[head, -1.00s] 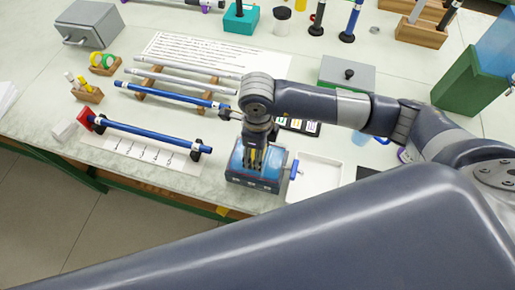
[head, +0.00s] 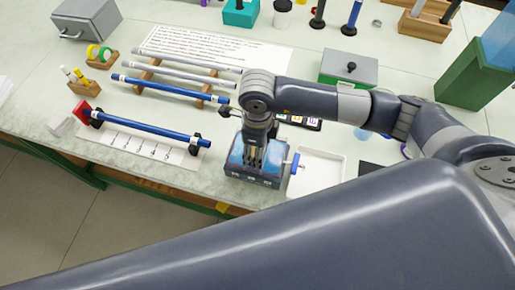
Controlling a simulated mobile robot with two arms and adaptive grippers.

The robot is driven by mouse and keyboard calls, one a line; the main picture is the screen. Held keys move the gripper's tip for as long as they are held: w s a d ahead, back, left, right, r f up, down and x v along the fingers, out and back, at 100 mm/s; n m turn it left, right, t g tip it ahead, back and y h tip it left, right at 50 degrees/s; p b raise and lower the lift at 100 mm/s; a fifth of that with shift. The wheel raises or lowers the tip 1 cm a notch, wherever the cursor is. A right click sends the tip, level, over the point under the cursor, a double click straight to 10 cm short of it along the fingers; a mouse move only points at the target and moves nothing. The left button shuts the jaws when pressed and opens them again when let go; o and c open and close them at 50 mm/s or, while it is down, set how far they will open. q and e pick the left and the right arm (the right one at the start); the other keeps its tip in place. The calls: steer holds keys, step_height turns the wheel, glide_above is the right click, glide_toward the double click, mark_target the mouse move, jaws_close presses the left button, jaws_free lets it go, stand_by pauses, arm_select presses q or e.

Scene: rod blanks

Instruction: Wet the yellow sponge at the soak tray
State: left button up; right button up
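My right arm comes in from the right, and its gripper (head: 256,162) points down at a blue vise-like box (head: 240,170) with a blue handle on its right side. The fingers are small and dark in front of the box. I cannot tell whether they are open or shut, or whether they touch it. A shallow white tray (head: 328,162) lies just right of the box; it may be the soak tray. I cannot make out a yellow sponge. My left gripper is not in view.
A blue rod (head: 150,130) lies on supports at the left, with a red block (head: 81,112) at its end. Behind it, several rods lie on a wooden rack (head: 146,76). A green box with a grey lid (head: 349,68) stands behind my arm. The table's front edge is close to the vise-like box.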

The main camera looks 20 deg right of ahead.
steer(key=shift+r+p, duration=1.55)
steer(key=shift+r, duration=1.7)
step_height(320, 180, up, 4)
steer(key=shift+p, duration=0.95)
